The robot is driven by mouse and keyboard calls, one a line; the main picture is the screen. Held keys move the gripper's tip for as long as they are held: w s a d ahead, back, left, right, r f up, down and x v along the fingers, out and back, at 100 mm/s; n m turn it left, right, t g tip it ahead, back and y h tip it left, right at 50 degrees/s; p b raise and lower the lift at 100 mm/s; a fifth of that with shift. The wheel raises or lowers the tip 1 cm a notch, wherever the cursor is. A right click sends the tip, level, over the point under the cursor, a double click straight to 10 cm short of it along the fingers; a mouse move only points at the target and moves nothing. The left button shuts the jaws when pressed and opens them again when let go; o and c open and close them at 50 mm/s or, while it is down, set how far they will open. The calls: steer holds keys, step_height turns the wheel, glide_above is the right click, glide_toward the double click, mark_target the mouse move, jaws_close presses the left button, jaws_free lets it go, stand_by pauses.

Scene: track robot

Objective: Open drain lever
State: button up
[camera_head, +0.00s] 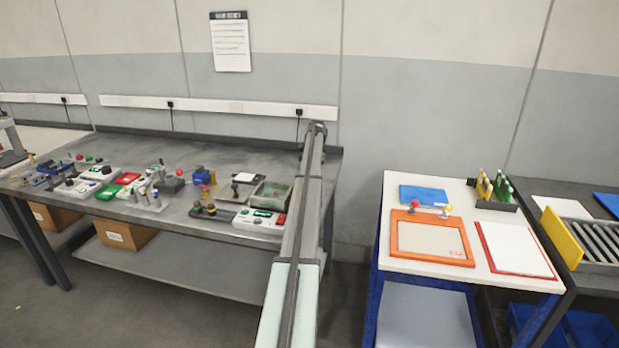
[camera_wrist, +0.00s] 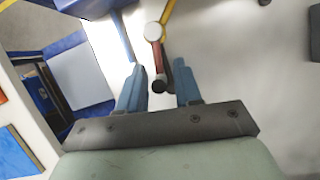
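In the wrist view, a lever with a short red bar (camera_wrist: 157,57) and a black ball end (camera_wrist: 158,86) lies in front of my gripper (camera_wrist: 160,72). A round white cap (camera_wrist: 153,32) sits at its far end, with a yellow bar (camera_wrist: 167,12) beyond it. My gripper is open, its two blue fingers on either side of the black ball. The ball shows apart from both fingers; I cannot tell its exact depth between them. In the head view, my arm runs up the middle; my gripper and this lever cannot be made out there.
In the head view, a grey bench (camera_head: 150,262) with several small devices stands left of my arm. A white-topped table (camera_head: 470,220) with an orange-framed board (camera_head: 431,236) stands on the right. A pale panel (camera_wrist: 80,75) lies left of my fingers in the wrist view.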

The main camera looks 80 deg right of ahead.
steer(key=shift+o, duration=0.5)
steer(key=shift+s, duration=0.1)
